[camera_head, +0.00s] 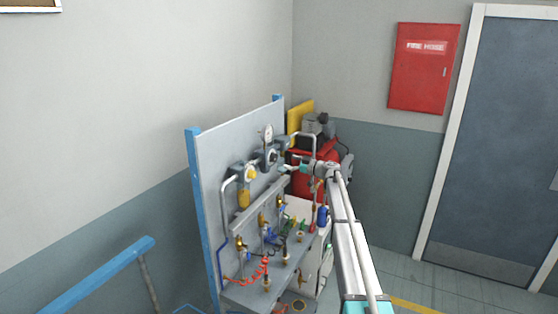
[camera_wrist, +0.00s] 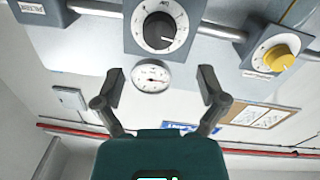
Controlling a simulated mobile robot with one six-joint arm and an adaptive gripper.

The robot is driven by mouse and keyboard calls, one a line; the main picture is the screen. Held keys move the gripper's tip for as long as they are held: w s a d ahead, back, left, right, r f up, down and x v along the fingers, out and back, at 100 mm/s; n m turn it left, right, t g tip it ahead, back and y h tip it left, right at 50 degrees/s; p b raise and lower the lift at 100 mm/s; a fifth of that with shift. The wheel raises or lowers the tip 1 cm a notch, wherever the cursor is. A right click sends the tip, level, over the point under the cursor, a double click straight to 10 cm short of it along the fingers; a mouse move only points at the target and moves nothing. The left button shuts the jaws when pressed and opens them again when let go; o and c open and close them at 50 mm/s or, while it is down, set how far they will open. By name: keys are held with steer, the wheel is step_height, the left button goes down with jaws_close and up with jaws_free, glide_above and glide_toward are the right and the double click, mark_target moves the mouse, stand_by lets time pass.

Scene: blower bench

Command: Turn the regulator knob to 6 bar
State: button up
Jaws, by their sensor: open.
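A black knob (camera_wrist: 159,30) on a white round dial sits in a grey housing at the top of the wrist view. It also shows on the panel in the head view (camera_head: 272,157). Its mark and the dial numbers are too small to read surely. A round white gauge (camera_wrist: 151,76) is just below it in the wrist view and above it in the head view (camera_head: 267,132); its reading is unclear. My gripper (camera_wrist: 162,84) is open and empty. Its fingertips stand apart from the black knob, which lies beyond them. In the head view my gripper (camera_head: 287,168) is in front of the panel.
A yellow knob (camera_wrist: 280,55) on another dial is at the right in the wrist view, close beside the black one. Grey pipes (camera_wrist: 222,31) join the housings. Valves, a red coiled hose (camera_head: 254,271) and fittings crowd the bench below. A red machine (camera_head: 315,180) stands behind.

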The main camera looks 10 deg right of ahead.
mark_target(276, 158)
steer(key=shift+x, duration=3.35)
steer(key=c, duration=1)
steer(key=shift+d, duration=0.4)
steer(key=shift+c, duration=0.8)
steer(key=shift+a, duration=0.35)
